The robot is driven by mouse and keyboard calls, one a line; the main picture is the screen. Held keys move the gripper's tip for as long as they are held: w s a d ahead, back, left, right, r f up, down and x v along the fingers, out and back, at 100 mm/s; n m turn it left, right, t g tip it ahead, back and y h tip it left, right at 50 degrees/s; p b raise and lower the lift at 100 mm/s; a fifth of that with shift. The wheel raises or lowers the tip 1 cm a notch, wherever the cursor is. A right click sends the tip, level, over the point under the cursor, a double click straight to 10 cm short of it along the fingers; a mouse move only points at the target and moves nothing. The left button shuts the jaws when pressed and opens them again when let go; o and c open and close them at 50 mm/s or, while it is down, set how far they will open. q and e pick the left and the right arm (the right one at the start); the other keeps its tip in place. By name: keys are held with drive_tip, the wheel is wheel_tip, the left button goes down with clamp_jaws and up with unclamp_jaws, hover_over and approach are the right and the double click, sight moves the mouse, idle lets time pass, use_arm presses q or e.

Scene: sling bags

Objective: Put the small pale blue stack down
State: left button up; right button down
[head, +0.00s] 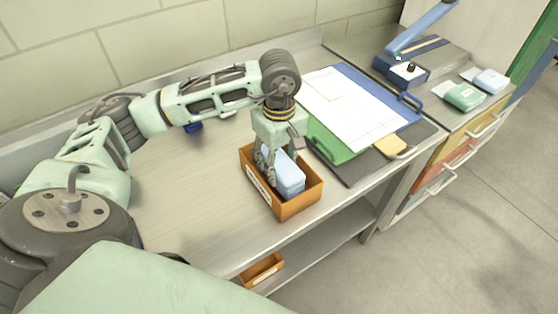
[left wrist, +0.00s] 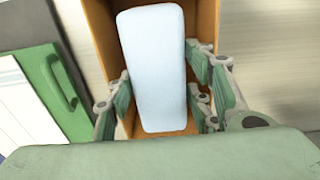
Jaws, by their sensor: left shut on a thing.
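The small pale blue stack (head: 287,177) is inside an orange-brown open box (head: 297,207) on the metal counter. It also shows large in the left wrist view (left wrist: 154,65), lying lengthwise between the box's walls. My left gripper (head: 267,170) reaches down into the box and is shut on the stack. In the left wrist view its fingers (left wrist: 160,100) stand on both sides of the stack. Whether the stack touches the box floor cannot be told. My right gripper is not in view.
A green folder (head: 330,144), a blue clipboard with white paper (head: 352,98) and a yellow piece (head: 390,147) lie on a dark mat right of the box. A green pack (head: 464,96) and a pale blue pack (head: 490,81) lie farther right.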

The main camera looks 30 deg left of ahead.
sight(279, 161)
use_arm(q)
drive_tip(key=shift+f, duration=0.2)
drive_tip(key=o, duration=1.1)
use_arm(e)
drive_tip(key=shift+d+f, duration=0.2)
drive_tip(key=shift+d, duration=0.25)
use_arm(q)
drive_tip(key=shift+o, duration=0.2)
drive_tip(key=shift+r, duration=0.15)
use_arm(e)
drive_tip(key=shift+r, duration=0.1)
use_arm(q)
drive_tip(key=shift+r+p, duration=0.25)
drive_tip(key=shift+p, duration=0.1)
drive_tip(key=shift+r+p, duration=0.4)
drive_tip(key=shift+p, duration=0.05)
wheel_tip(279, 161, up, 12)
drive_tip(key=b, duration=0.2)
drive_tip(key=shift+f, duration=0.15)
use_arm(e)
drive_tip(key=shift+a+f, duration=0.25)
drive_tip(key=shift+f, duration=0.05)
